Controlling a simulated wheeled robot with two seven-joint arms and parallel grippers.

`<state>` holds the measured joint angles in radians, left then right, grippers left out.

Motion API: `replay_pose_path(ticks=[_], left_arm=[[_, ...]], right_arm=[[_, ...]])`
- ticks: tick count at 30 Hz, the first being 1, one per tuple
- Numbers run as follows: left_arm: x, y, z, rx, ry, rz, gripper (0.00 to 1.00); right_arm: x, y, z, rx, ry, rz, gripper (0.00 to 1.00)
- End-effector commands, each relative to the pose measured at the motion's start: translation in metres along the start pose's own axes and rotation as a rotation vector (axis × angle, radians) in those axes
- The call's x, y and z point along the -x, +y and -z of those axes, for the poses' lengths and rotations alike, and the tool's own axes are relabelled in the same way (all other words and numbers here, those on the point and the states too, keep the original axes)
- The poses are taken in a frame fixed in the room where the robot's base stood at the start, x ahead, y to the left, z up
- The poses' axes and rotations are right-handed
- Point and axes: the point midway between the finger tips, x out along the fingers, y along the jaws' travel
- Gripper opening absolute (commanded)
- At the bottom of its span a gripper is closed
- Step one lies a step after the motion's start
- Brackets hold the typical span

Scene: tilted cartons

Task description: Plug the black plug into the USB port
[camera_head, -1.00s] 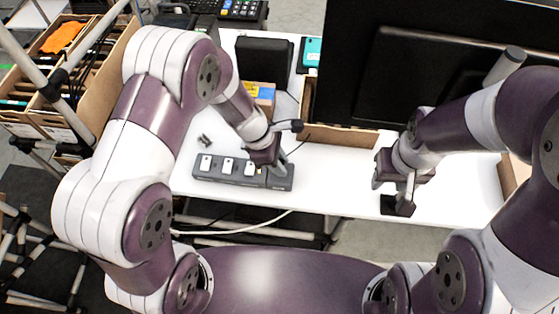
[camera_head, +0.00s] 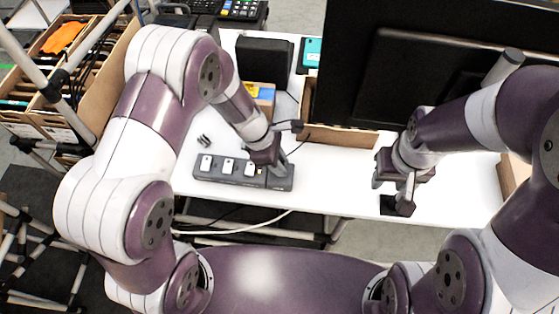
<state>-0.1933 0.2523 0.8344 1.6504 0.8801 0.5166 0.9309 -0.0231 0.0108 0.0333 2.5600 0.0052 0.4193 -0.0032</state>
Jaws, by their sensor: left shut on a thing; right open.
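A dark grey power strip (camera_head: 213,180) lies on the white table, with several white rocker switches along its top. My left gripper (camera_head: 266,171) is over the right end of the strip, low and close to it. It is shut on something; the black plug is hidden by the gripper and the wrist. The USB port is also hidden or too small to make out. My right gripper (camera_head: 398,189) is open above the right part of the table, near a small black block (camera_head: 397,206) at the front edge.
A large black monitor (camera_head: 420,75) stands at the back right, with an open cardboard box (camera_head: 338,138) below it. A small metallic item (camera_head: 204,141) lies behind the strip. A black box (camera_head: 264,62) stands at the back. The white table (camera_head: 320,185) is clear between my grippers.

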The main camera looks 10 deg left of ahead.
Motion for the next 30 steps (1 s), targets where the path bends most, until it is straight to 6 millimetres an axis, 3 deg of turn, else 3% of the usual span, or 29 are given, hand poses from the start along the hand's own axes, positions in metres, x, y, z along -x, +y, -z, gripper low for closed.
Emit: replay_pose_path(ticks=[25, 26, 27, 28, 30], left_arm=[[-0.012, 0.000, 0.005, 0.001, 0.000, -0.001, 0.00], [-0.011, 0.000, 0.005, 0.000, 0.000, -0.001, 0.35], [-0.011, 0.000, 0.004, 0.000, 0.000, -0.001, 0.48], [-0.011, 0.000, 0.004, 0.000, 0.000, -0.001, 0.55], [-0.011, 0.000, 0.004, 0.000, 0.000, -0.001, 0.55]], right_arm=[[-0.011, 0.000, -0.001, 0.000, 0.000, 0.000, 0.43], [-0.010, 0.000, -0.001, 0.000, 0.000, 0.000, 0.43], [-0.010, 0.000, -0.001, 0.000, 0.000, 0.000, 0.43], [-0.010, 0.000, -0.001, 0.000, 0.000, 0.000, 0.43], [-0.010, 0.000, -0.001, 0.000, 0.000, 0.000, 0.43]])
